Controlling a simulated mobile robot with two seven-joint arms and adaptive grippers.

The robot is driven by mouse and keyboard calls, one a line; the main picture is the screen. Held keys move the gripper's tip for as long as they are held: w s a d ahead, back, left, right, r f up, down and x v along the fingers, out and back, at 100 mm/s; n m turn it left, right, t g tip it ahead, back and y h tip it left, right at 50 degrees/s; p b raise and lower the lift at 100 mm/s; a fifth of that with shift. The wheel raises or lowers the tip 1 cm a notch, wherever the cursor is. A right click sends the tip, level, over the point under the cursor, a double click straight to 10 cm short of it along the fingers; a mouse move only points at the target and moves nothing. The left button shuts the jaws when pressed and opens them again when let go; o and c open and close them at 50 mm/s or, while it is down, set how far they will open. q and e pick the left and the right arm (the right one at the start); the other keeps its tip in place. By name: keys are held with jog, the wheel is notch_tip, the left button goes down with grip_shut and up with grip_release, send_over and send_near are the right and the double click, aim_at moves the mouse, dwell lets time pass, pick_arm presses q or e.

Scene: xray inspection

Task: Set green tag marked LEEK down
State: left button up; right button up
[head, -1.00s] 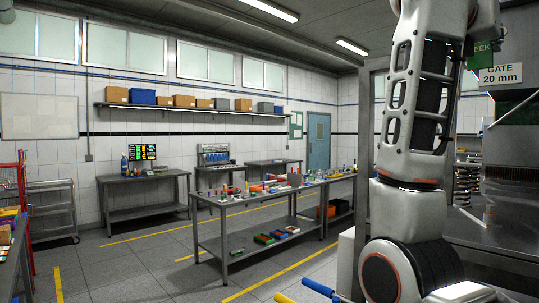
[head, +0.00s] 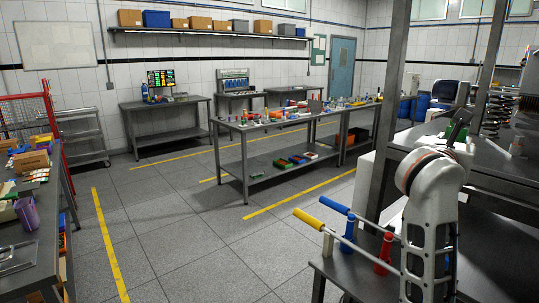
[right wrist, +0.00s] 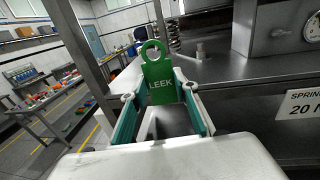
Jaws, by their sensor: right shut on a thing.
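The green tag marked LEEK (right wrist: 159,85) is upright in the right wrist view, with a ring-shaped hole at its top. My right gripper (right wrist: 158,93) is shut on it, with one fingertip at each side edge of the tag. Behind the tag is a grey metal surface (right wrist: 225,68); I cannot tell whether the tag touches it. In the head view my right arm reaches over the grey metal bench at the right, and its wrist largely hides the gripper. My left gripper is in neither current view.
A metal post (head: 388,120) stands close left of my right arm. Yellow (head: 308,216) and blue (head: 334,205) handled bars lie near blue and red bottles (head: 384,252). A coil spring (head: 497,108) stands farther back. A sign (right wrist: 302,104) is at the wrist view's right.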

jog(key=s+a+f+n+t+y, duration=0.25)
jog(key=a+f, duration=0.25)
jog(key=f, duration=0.4)
jog(key=s+a+f+n+t+y, duration=0.1)
jog(key=s+a+f+n+y, duration=0.25)
jog(key=f, duration=0.55)
jog(key=s+a+f+n+y, duration=0.1)
jog(key=s+a+f+y, duration=0.2)
jog(key=f, duration=0.4)
jog(key=s+a+f+n+t+y, duration=0.1)
jog(key=s+a+f+y, duration=0.2)
jog(key=s+a+f, duration=0.2)
jog(key=shift+s+a+f+n, duration=0.3)
jog(key=shift+s+f, duration=0.75)
jog(key=shift+s, duration=0.7)
